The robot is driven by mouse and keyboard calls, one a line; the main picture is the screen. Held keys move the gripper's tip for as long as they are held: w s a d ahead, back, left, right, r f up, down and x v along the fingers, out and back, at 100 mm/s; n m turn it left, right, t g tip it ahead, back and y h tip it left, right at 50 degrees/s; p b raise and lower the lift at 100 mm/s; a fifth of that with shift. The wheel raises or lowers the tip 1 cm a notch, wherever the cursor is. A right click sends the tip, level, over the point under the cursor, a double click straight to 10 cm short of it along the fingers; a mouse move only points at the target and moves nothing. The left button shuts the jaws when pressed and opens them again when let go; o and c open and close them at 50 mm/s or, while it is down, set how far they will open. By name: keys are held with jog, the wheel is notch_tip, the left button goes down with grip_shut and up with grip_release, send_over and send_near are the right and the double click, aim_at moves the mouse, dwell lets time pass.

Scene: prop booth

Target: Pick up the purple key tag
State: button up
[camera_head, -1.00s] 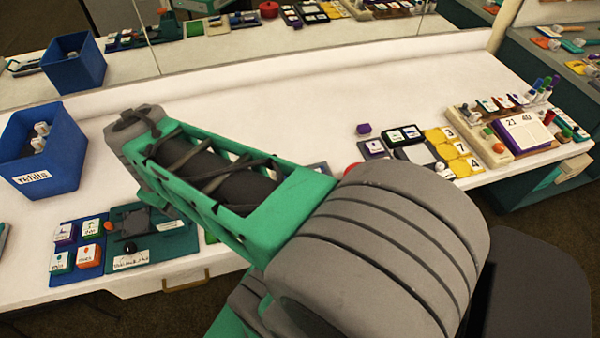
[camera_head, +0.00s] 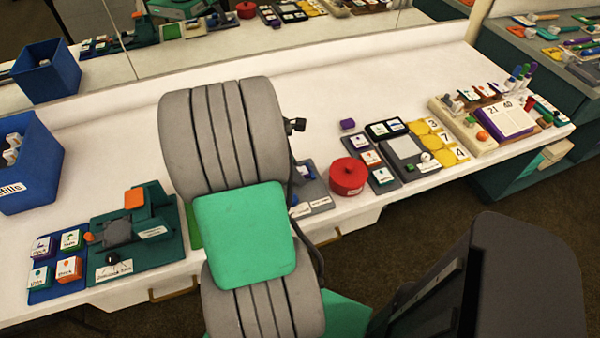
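A small purple piece (camera_head: 347,124) lies by itself on the white counter, behind a dark tray of labelled blocks. It is the loose purple thing that best fits the key tag, but it is too small to make out its details. My gripper is not in view. My grey and green arm fills the middle of the picture and hides part of the counter, left of the purple piece.
A red round tin (camera_head: 347,177) stands in front of the purple piece. Yellow number tiles (camera_head: 434,142) and a calendar stand (camera_head: 505,118) are to the right. A blue bin (camera_head: 30,170) and a green device (camera_head: 137,232) are at left.

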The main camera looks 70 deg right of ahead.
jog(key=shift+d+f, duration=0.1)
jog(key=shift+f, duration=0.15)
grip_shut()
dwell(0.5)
